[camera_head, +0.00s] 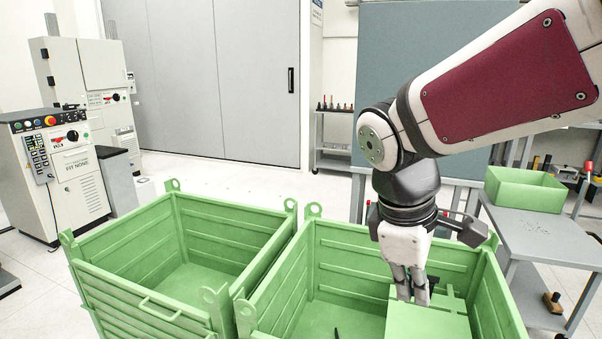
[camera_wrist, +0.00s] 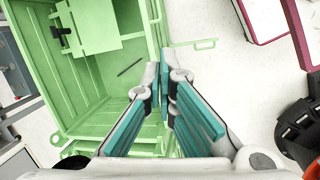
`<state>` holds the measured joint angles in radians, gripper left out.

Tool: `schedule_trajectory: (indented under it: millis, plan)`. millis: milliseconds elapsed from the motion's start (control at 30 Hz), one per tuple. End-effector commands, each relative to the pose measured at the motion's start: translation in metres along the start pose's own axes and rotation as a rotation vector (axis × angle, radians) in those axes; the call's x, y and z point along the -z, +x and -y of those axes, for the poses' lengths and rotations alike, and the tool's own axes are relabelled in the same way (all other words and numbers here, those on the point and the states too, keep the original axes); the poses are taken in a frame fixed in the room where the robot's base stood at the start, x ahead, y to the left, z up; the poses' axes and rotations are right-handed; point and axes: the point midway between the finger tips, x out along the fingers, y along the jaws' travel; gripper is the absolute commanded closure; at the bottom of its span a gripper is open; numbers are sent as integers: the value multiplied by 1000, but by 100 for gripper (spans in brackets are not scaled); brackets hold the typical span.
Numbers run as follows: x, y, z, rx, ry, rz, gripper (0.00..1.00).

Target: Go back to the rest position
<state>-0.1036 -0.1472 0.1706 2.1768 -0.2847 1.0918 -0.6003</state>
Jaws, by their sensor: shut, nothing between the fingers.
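My gripper (camera_head: 416,297) points down over the right green crate (camera_head: 330,232), its fingers at or just inside the crate's opening. In the wrist view my gripper (camera_wrist: 165,72) has its teal-padded fingers together at the tips, with nothing held between them. A thin dark rod (camera_wrist: 130,68) lies on the crate floor, apart from the fingers. Its end shows at the bottom edge of the head view (camera_head: 336,334). A flat green panel (camera_head: 428,324) sits in the crate just below and beside the fingers. The fingertips are partly hidden in the head view.
A second green crate (camera_head: 150,230), empty, stands to the left. A grey table (camera_head: 560,240) with a green bin (camera_head: 525,190) is at the right. Grey machines (camera_head: 62,165) stand at the far left. Open floor (camera_head: 245,190) lies behind the crates.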

Motion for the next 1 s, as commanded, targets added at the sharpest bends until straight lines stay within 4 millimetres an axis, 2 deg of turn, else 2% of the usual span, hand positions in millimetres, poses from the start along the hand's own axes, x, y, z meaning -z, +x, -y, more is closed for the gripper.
schedule_trajectory:
  millis: [33, 200, 400, 733, 1000]
  plan:
    - [-21, -6, 11, 7, 100, -9, 100]
    - [-75, -14, 53, 61, 430, -37, 100]
    - [-111, -12, 99, 133, 726, -72, 100]
    - [-136, -2, 153, 240, 1039, -121, 100]
    - [-141, -46, 138, 206, 1031, -171, 100]
